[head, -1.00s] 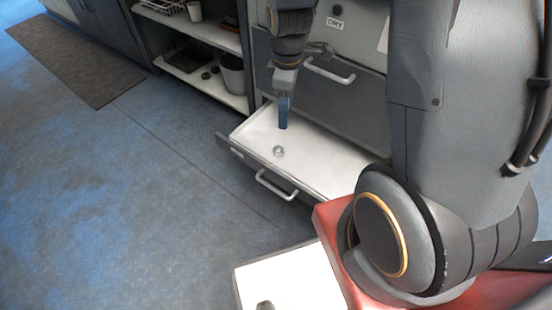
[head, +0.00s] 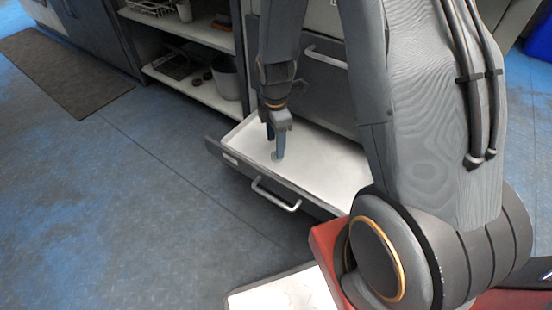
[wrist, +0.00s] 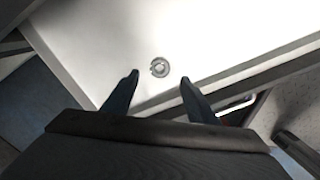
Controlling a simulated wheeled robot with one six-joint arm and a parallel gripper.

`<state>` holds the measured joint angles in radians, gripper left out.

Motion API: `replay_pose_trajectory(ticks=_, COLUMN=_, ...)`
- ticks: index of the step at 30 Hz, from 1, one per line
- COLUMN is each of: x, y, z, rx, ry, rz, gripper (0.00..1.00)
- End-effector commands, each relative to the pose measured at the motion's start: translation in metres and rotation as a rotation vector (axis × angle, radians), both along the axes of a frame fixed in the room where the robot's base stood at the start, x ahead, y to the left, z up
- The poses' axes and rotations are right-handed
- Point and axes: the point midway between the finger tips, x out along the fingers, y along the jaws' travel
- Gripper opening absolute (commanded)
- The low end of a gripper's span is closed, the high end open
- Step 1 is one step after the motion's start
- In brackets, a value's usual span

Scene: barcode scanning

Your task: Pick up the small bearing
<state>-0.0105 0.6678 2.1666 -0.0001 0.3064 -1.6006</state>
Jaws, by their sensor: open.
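The small bearing (wrist: 159,67) is a grey metal ring lying on the white floor of an open drawer (head: 323,168). In the wrist view it sits just beyond my fingertips, roughly centred between them. My gripper (wrist: 158,75) is open, with its two dark blue fingers apart and nothing between them. In the head view my gripper (head: 275,154) points down into the drawer, and its fingers largely hide the bearing. Whether the fingertips touch the drawer floor I cannot tell.
The drawer's front with its white handle (head: 275,194) faces the open blue floor. A closed drawer is above it. An open shelf (head: 200,85) with a grey bin (head: 224,78) stands to the left. A white-topped tray (head: 285,291) is at the bottom, by my base.

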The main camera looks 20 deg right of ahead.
Motion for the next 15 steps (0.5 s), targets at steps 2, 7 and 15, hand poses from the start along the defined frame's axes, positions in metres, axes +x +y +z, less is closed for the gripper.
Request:
replay_pose_trajectory(ticks=2, x=0.000, y=-0.001, z=-0.007, rx=0.000, ry=0.001, rz=-0.001, gripper=0.53)
replay_pose_trajectory(ticks=7, x=0.001, y=-0.005, z=-0.027, rx=0.000, ry=0.002, rz=-0.001, gripper=0.53)
replay_pose_trajectory(ticks=15, x=0.000, y=-0.005, z=-0.050, rx=0.000, ry=0.001, rz=-0.001, gripper=0.53)
